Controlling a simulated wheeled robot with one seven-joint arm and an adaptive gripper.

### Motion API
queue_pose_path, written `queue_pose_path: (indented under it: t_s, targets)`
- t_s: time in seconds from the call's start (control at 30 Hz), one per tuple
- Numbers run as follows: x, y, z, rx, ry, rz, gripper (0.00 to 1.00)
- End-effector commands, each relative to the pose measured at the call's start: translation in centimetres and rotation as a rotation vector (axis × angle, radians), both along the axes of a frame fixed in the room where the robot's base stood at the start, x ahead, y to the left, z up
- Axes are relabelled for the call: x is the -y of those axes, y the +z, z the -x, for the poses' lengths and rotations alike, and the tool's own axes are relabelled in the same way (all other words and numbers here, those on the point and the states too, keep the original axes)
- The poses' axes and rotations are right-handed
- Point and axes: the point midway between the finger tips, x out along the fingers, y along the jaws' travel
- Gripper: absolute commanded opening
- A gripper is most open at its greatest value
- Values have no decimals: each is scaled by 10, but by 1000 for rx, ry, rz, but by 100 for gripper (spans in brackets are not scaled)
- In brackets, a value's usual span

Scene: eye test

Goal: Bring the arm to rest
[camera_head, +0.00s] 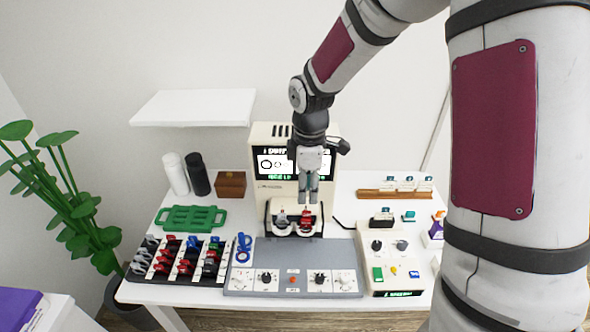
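My gripper (308,198) hangs at the end of my arm, pointing down in front of the beige machine with the dark screen (270,190). Its fingertips are just above or in front of a small holder (270,222) with a silver piece (282,219) and a red piece (306,220) in it. The fingers look close together. At this size I cannot tell whether they are apart or shut, and no held thing shows clearly. My arm comes down from the upper right and covers part of the screen.
A grey control panel (292,284) lies in front. A black rack (150,262) of red and silver pieces and a green tray (180,216) are left. A beige box with buttons (385,272) is right. A white shelf (195,106) hangs on the wall; a plant (70,210) stands left.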

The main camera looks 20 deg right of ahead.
Motion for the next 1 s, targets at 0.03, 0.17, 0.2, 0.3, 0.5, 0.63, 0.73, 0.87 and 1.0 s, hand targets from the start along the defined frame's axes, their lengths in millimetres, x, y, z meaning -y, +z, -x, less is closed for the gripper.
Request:
queue_pose_path:
  t_s: [0.03, 0.17, 0.2, 0.3, 0.5, 0.63, 0.73, 0.87, 1.0]
  targets:
    - [0, 0, 0, 0, 0, 0, 29]
    - [0, 4, 1, 5, -10, 5, 29]
    - [1, 9, 3, 11, -22, 10, 29]
    - [3, 30, 10, 37, -85, 30, 29]
    - [7, 91, 43, 132, -307, 66, 29]
    - [8, 127, 70, 201, -467, 61, 29]
    - [8, 151, 93, 251, -590, 41, 29]
    - [8, 177, 125, 313, -748, -7, 29]
    - [6, 197, 160, 371, -914, -85, 29]
